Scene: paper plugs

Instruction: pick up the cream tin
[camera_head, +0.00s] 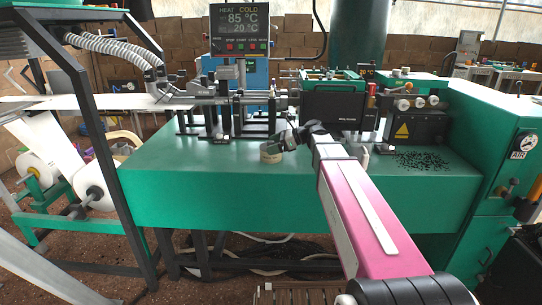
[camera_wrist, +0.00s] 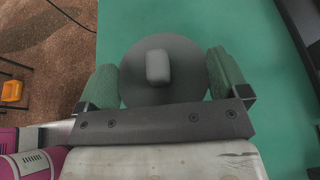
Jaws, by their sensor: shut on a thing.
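The cream tin (camera_head: 270,154) is a small, low, round tin on the green machine top, in the middle of the head view. My gripper (camera_head: 272,146) reaches down to it from the right and hides part of its upper side. In the wrist view my gripper (camera_wrist: 163,80) has its two green pads on either side of a round, dark grey top with a paler raised knob, the tin's top (camera_wrist: 134,86). The pads close on its left and right sides. The tin seems upright; I cannot tell whether it is clear of the surface.
The green machine top (camera_head: 190,165) is clear to the left of the tin and along the front. Metal fittings (camera_head: 235,110) stand behind it. A black box (camera_head: 338,108) and scattered black bits (camera_head: 422,161) are to the right.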

